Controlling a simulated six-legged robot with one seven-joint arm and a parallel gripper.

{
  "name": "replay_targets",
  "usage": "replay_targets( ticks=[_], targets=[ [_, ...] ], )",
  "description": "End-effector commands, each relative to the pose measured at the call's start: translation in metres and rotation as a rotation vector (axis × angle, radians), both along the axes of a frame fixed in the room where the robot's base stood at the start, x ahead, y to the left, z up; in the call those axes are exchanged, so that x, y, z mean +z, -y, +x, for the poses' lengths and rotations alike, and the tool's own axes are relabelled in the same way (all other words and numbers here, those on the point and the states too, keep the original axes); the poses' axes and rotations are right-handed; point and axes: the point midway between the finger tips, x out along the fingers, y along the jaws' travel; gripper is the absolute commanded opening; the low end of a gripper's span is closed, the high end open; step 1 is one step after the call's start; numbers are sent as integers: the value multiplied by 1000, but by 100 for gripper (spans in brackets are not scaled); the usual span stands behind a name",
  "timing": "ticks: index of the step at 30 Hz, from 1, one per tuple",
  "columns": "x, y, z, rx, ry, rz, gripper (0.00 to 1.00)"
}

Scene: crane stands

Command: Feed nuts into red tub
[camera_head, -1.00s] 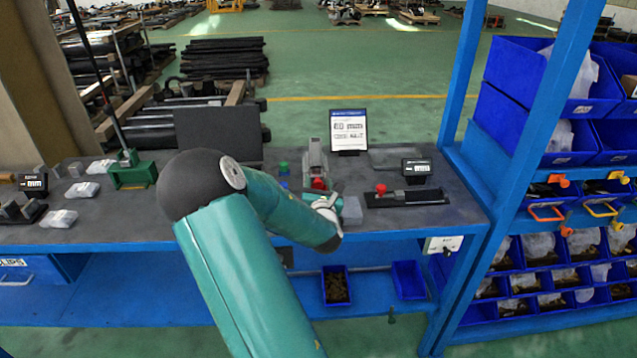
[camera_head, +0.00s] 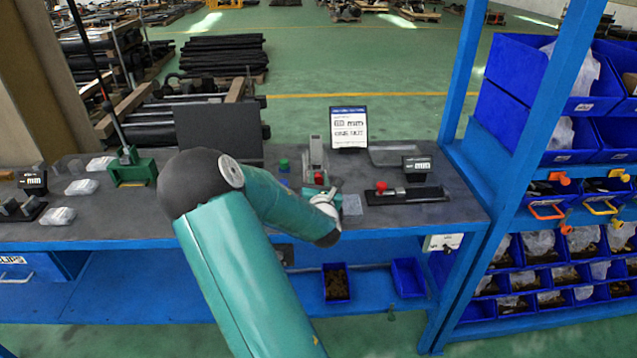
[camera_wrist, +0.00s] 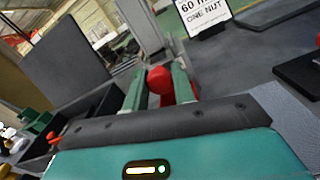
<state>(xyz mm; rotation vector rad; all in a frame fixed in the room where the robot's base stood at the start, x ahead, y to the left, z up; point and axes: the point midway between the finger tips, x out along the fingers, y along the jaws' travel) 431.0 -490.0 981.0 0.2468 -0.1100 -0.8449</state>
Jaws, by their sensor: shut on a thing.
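My gripper (camera_wrist: 158,84) is shut on a red knob (camera_wrist: 160,78), with one green finger on each side of it. The knob is in front of a grey upright device (camera_wrist: 140,25). In the head view the knob (camera_head: 318,177) shows at the foot of that device (camera_head: 316,152), and my arm covers much of the gripper. I cannot make out a red tub or loose nuts on the bench. A card (camera_head: 348,127) reading "ONE NUT" stands behind, to the right.
A black rail fixture (camera_head: 408,196) with another red knob and a small display (camera_head: 416,166) stand to the right. A speckled grey block (camera_head: 351,204) is beside my gripper. Small green and blue pieces lie left of the device. A blue bin (camera_head: 336,284) is on the lower shelf.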

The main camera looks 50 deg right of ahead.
Motion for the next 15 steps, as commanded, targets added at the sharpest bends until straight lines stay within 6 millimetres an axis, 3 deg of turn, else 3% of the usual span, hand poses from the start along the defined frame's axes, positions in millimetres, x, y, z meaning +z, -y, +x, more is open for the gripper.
replay_targets(
  ticks=[6,15],
  targets=[
    [2,24,21,0,2,-7,0],
    [4,28,24,0,5,-6,0]
  ],
)
